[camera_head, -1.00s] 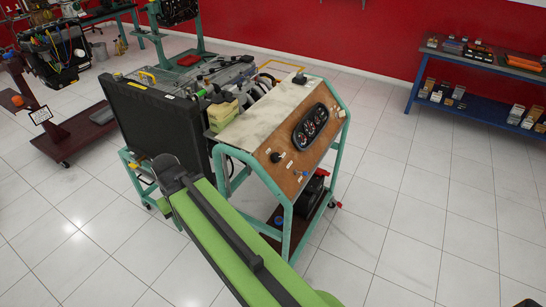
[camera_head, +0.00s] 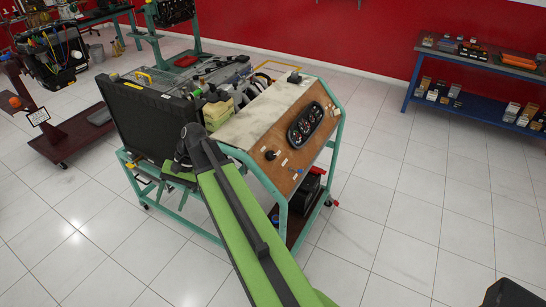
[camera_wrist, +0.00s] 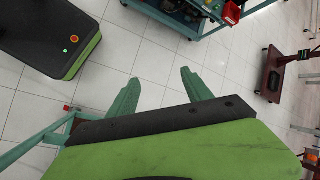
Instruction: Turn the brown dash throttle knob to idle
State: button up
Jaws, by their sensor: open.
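The engine trainer's wood-coloured dash panel (camera_head: 283,150) slopes down at the front of the teal stand, with a black gauge cluster (camera_head: 305,123) on it. In the head view my arm ends left of the panel, apart from the knobs; the fingertips are hard to make out there.
A large black radiator-like box (camera_head: 158,118) stands on the trainer's left side. The teal stand frame (camera_head: 276,214) borders the panel; its tubing also shows in the wrist view (camera_wrist: 35,143). A blue-legged shelf (camera_head: 470,108) is at the back right. Tiled floor is clear right of the trainer.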

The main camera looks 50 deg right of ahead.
jog(key=s+d+r+m+t, duration=0.1)
jog(key=d+r+m+t, duration=0.1)
jog(key=d, duration=0.8)
jog(key=s+d+r+m+t+y, duration=0.1)
jog(key=s+d+r+m+t, duration=0.1)
jog(key=d, duration=0.9)
jog(key=s+d+r+m+t, duration=0.1)
jog(key=d+m+t, duration=0.1)
jog(key=d, duration=0.8)
jog(key=shift+s+d+r+m+y, duration=0.2)
jog(key=shift+s+r+m+y, duration=0.15)
jog(key=shift+m, duration=0.45)
jog(key=s+d+r+m+t+h, duration=0.1)
jog(key=s+d+m+t, duration=0.15)
jog(key=s+d, duration=0.8)
jog(key=m+h, duration=0.2)
send_near(272, 155)
jog(key=shift+t, duration=0.45)
jog(key=b+x, duration=0.5)
jog(key=b, duration=0.1)
jog(key=b+x, duration=0.3)
jog(key=shift+a+f, duration=0.2)
jog(key=shift+f, duration=0.4)
